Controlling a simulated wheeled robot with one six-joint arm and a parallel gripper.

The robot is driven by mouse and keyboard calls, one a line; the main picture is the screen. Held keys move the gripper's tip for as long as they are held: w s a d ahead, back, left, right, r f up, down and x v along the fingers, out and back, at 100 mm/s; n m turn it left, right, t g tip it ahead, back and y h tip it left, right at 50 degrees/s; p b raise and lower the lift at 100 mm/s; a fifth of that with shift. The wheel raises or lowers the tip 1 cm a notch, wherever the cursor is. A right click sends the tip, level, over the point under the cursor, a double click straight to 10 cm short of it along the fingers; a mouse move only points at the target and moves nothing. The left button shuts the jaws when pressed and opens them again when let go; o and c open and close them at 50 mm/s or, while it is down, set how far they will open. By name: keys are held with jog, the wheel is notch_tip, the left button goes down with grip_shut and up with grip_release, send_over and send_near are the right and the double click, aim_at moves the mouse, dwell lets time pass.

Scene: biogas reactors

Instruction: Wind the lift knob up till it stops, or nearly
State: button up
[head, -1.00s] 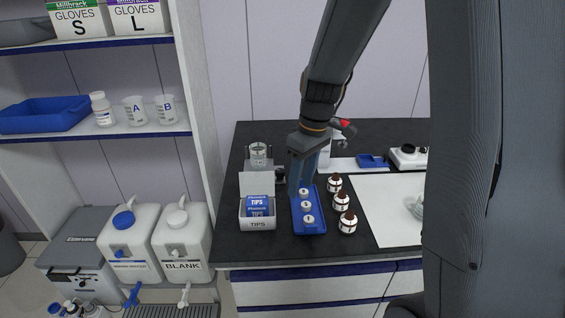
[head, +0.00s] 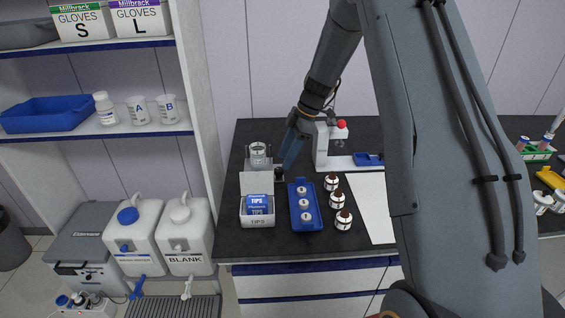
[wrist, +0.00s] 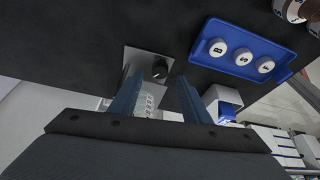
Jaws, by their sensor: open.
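The lift knob (head: 279,174) is small and black, on the right side of a grey lift stand (head: 258,167) at the bench's left. A clear glass vessel (head: 258,150) stands on top of the stand. The wrist view shows the dark round knob (wrist: 161,70) beside a grey plate (wrist: 138,62). My gripper (head: 286,166) points down with its blue fingers close to the knob. In the wrist view my gripper (wrist: 160,80) is open, and the knob appears between and just beyond the fingertips. I cannot tell whether either finger touches it.
A TIPS box (head: 257,222) with its lid up stands in front of the lift. A blue tray (head: 296,225) with white-capped vials and several brown bottles (head: 337,200) lie to the right. A white instrument with a red knob (head: 321,145) stands behind.

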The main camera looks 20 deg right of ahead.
aim_at(279, 169)
jog(key=shift+p+x, duration=0.55)
jog(key=shift+x, duration=1.35)
jog(key=c, duration=1)
jog(key=m+t+b, duration=0.1)
jog(key=m+b, duration=0.1)
jog(key=m, duration=0.1)
jog(key=shift+s+f, duration=0.1)
jog(key=shift+c, duration=0.2)
jog(key=shift+s+m+t+h+b, duration=0.1)
jog(key=shift+m+t+h+b, duration=0.25)
jog(key=shift+m+b, duration=0.45)
jog(key=o, duration=1)
jog(key=shift+o, duration=0.2)
notch_tip(279, 169, up, 10)
jog(key=p, duration=0.4)
